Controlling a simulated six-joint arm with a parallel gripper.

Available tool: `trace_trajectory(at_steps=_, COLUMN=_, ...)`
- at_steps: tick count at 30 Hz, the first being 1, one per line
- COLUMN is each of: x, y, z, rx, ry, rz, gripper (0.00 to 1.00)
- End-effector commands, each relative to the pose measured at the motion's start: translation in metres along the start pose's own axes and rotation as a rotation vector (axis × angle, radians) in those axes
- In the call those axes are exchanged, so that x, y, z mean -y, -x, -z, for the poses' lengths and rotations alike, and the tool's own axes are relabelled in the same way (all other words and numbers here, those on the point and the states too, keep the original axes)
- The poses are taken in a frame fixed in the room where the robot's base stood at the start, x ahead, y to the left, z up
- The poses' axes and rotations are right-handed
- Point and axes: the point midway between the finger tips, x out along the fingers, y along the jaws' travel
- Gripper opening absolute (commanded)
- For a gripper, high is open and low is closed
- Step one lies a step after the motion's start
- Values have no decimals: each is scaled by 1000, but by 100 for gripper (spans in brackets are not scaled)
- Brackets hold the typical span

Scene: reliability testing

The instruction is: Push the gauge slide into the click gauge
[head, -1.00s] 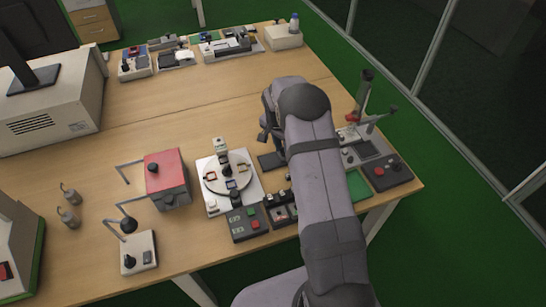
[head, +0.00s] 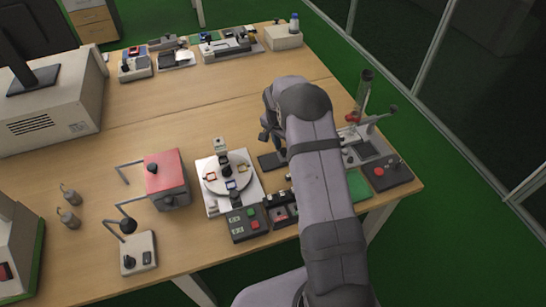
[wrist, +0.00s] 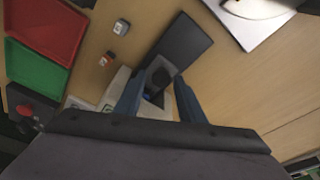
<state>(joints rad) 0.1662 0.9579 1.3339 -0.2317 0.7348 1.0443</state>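My gripper (wrist: 158,92) points down with its two blue-grey fingers spread apart in the wrist view. A dark grey block with a blue spot (wrist: 160,72) shows between and just beyond the fingers, at the near end of a flat dark plate (wrist: 186,45). I cannot tell for sure which of these is the gauge slide and which is the click gauge. In the head view my gripper (head: 268,128) is partly hidden by my arm, above the dark plate (head: 270,161). Contact between fingers and block cannot be made out.
A white-based turntable (head: 210,205) and a button box (head: 240,236) stand left of my gripper. A red tray (wrist: 45,25) and a green tray (wrist: 36,82) lie at the wrist view's left. A red-topped box (head: 165,172) stands farther left. The table middle is clear.

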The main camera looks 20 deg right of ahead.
Motion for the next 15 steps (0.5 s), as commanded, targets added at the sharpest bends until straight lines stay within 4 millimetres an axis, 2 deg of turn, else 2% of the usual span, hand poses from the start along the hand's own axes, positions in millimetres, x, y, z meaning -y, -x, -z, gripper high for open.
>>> trace_trajectory(at_steps=15, x=0, y=43, z=8, rx=0, ry=1, rz=0, gripper=36)
